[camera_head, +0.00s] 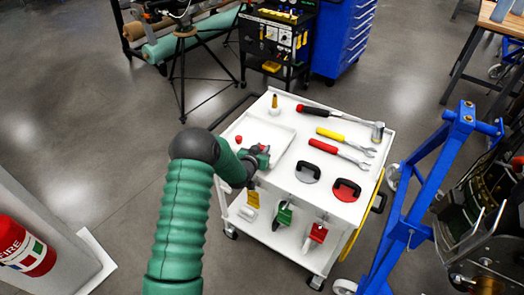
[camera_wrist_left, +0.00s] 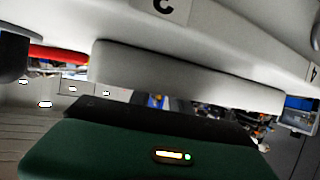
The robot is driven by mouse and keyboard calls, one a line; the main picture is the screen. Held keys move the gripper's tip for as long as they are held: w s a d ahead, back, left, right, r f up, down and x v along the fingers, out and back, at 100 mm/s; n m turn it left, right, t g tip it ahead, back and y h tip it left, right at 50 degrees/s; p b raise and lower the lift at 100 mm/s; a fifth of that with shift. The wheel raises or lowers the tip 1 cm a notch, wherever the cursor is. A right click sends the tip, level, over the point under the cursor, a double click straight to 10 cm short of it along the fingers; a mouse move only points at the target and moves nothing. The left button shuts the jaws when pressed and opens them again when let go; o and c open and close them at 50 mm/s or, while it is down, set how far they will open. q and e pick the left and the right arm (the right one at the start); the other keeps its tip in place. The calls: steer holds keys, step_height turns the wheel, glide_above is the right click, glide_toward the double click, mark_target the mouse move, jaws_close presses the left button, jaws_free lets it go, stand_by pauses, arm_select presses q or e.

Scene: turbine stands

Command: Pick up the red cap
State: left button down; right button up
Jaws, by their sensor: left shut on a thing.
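My left gripper (camera_head: 260,153) is over the white tray on the cart's left part. It is shut on a small red thing, which I take to be the red cap (camera_head: 262,147); fingers hide most of it. A second small round red piece (camera_head: 238,139) sits in the tray to the left of the gripper, apart from it. In the left wrist view the green gripper housing (camera_wrist_left: 150,155) fills the bottom, and a red strip (camera_wrist_left: 58,54) shows at the upper left. The fingertips' grip is not clear there. My right gripper is not in view.
A blue frame (camera_head: 420,200) stands close on the right. A fire extinguisher (camera_head: 25,247) is at lower left.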

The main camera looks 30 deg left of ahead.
mark_target(262, 147)
arm_select(q)
steer(key=shift+r, duration=0.1)
steer(key=shift+r, duration=0.6)
step_height(262, 147, up, 2)
steer(key=shift+s+r, duration=0.1)
steer(key=shift+r, duration=0.1)
steer(key=s+d+r+b, duration=0.1)
steer(key=s+d, duration=0.3)
steer(key=s, duration=1.1)
steer(key=shift+s+r, duration=0.15)
steer(key=shift+s, duration=0.1)
steer(key=c, duration=1.7)
jaws_free()
steer(key=shift+a, duration=0.1)
jaws_close()
steer(key=shift+w, duration=0.1)
